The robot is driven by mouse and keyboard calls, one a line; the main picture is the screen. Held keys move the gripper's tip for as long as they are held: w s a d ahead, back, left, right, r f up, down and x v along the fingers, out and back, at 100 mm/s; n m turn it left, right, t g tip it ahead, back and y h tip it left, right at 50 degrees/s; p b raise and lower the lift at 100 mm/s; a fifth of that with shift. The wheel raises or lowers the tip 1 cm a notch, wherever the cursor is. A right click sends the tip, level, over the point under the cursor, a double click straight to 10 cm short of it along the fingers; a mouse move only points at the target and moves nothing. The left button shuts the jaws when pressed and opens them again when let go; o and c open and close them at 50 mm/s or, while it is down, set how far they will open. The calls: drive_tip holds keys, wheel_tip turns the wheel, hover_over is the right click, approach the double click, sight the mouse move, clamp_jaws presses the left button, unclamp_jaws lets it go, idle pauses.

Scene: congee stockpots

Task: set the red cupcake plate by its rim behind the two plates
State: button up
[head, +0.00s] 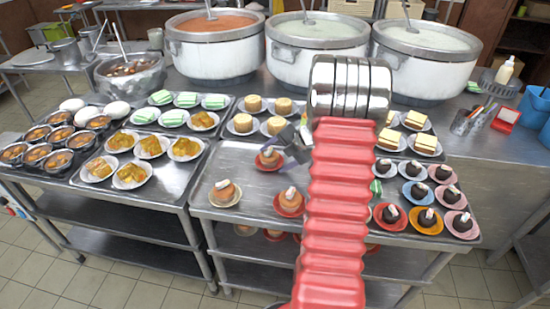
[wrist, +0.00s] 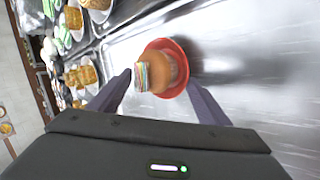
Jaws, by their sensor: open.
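A red plate with a cupcake (head: 268,165) sits flat on the steel table, behind two other cupcake plates. Those two are a pale beige plate (head: 225,203) at front left and a red plate (head: 289,211) at front right. In the wrist view the rear red plate (wrist: 157,45) bears an orange-brown cupcake (wrist: 168,72) with a striped topping. My gripper (wrist: 159,82) is open, its fingertips spread on either side of the plate's near part. Whether a fingertip touches the rim cannot be told. In the head view my gripper (head: 286,150) is just right of that plate, partly hidden by my arm.
Dark cakes on coloured plates (head: 427,217) stand at the right. Trays of yellow pastries (head: 130,176) and bowls (head: 57,136) are at the left. Large stockpots (head: 212,50) line the back. Bare steel lies left of the rear red plate.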

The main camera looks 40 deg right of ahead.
drive_tip(key=v, duration=1.2)
idle(0.6)
drive_tip(key=s+a+r+n+g, duration=0.1)
drive_tip(key=a+r+n, duration=0.2)
drive_tip(key=a+n, duration=0.55)
drive_tip(key=a+r+n+g, duration=0.1)
drive_tip(key=a+r+n, duration=0.2)
drive_tip(key=a+n, duration=0.55)
drive_tip(key=s+a+r+n+g, duration=0.1)
drive_tip(key=a+r+n, duration=0.3)
drive_tip(key=a+n, duration=0.4)
drive_tip(key=s+a+r+n+h, duration=0.2)
drive_tip(key=s+a+n, duration=1.1)
drive_tip(key=n, duration=1.3)
drive_tip(key=shift+s+a+t, duration=0.35)
drive_tip(key=shift+a+t, duration=0.05)
drive_tip(key=shift+a, duration=0.7)
